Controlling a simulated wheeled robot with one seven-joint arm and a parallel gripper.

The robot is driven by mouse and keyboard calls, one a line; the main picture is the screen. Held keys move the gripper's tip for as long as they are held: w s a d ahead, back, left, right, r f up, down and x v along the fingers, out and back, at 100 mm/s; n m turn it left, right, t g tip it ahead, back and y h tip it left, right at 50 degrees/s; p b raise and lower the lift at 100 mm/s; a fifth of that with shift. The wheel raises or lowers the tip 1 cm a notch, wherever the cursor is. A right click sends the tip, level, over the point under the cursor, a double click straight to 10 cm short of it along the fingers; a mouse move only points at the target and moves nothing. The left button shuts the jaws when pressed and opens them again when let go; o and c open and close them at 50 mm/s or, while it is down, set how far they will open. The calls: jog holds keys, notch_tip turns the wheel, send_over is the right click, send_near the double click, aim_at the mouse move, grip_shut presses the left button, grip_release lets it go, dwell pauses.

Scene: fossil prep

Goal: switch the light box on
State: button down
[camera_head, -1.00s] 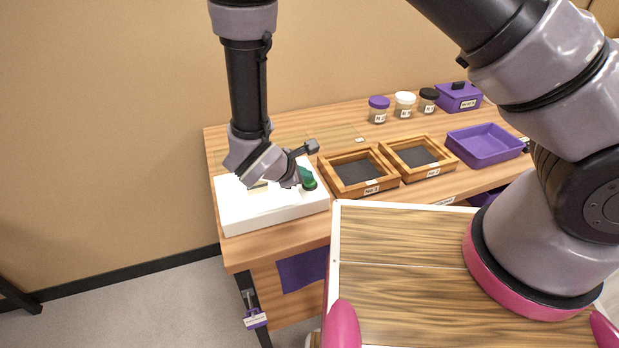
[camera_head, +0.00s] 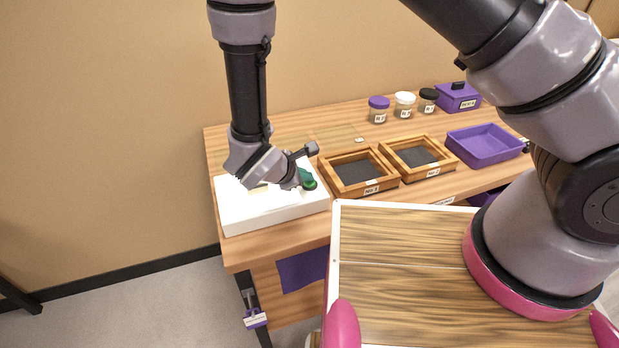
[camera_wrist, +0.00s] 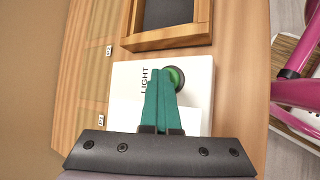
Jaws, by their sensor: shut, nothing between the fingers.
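The light box (camera_head: 268,212) is a low white box on the left end of the wooden bench. Its top looks bright white in the head view, and I cannot tell whether it is lit. In the wrist view the light box (camera_wrist: 125,85) carries the word LIGHT beside a round green button (camera_wrist: 174,78) with a dark rim. My gripper (camera_wrist: 160,73) has teal fingers, shut and empty. The fingertips overlap the left part of the button in the wrist view; whether they touch it I cannot tell. In the head view my gripper (camera_head: 304,175) is at the box's right end.
Two wooden trays with dark insides, the nearer one (camera_head: 342,185) close to the light box's right, stand on the bench. A purple tray (camera_head: 487,157), several jars and a purple lidded box (camera_head: 459,104) are farther right. The wall is behind.

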aim_at(306, 184)
jog(key=shift+s+f, duration=0.15)
jog(key=shift+f, duration=0.2)
jog(key=shift+r, duration=3.45)
